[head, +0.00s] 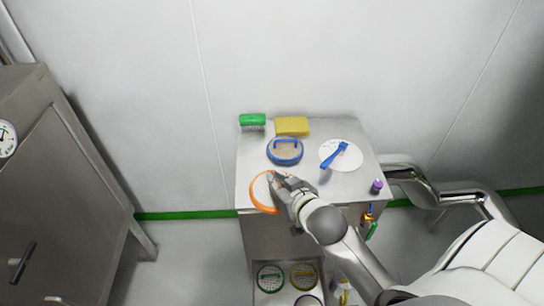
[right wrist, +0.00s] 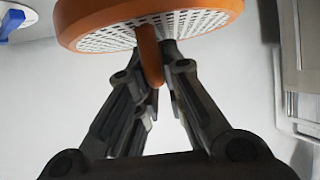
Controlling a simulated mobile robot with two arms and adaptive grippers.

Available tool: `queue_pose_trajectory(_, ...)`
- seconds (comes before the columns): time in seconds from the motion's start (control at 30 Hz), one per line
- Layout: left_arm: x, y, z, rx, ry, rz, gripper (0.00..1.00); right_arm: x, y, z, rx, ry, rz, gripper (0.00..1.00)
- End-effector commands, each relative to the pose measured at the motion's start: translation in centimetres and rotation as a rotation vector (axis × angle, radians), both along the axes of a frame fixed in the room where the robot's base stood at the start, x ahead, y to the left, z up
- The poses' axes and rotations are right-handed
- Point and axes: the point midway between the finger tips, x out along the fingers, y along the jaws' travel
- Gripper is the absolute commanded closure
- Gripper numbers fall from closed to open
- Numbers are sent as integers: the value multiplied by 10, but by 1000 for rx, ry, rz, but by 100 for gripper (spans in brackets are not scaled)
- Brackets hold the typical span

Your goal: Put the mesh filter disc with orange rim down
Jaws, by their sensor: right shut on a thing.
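The mesh filter disc with orange rim (head: 257,191) is at the front left edge of the steel cart top in the head view. It also shows in the right wrist view (right wrist: 100,28), with its white perforated mesh and an orange handle (right wrist: 150,55) between the fingers. My right gripper (head: 276,186) is shut on the orange handle. The gripper hides the right part of the disc in the head view. I cannot tell whether the disc touches the cart top. My left gripper is not in view.
The steel cart top (head: 325,190) holds a blue-rimmed disc (head: 285,158), a white disc (head: 329,160) with a blue-handled tool (head: 336,154), a green brush (head: 252,120), a yellow sponge (head: 292,126) and a purple item (head: 377,186). More discs lie on the lower shelf (head: 270,278).

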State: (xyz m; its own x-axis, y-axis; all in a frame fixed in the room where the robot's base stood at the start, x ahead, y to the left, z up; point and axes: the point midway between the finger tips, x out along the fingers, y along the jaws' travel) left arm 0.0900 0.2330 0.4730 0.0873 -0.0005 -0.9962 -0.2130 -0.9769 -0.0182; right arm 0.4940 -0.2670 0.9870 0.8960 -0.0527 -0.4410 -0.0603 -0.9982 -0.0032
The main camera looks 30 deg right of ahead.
Motion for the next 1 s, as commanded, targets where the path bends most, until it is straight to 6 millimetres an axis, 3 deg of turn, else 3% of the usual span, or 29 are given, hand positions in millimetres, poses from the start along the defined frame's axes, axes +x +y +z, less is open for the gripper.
queue_pose_trajectory(0.5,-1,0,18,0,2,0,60,90,-21,-43,0,1,-1,100)
queue_pose_trajectory(0.8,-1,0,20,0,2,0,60,120,-27,-82,1,0,0,100)
queue_pose_trajectory(1.0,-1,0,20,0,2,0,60,126,-28,-91,0,0,0,100)
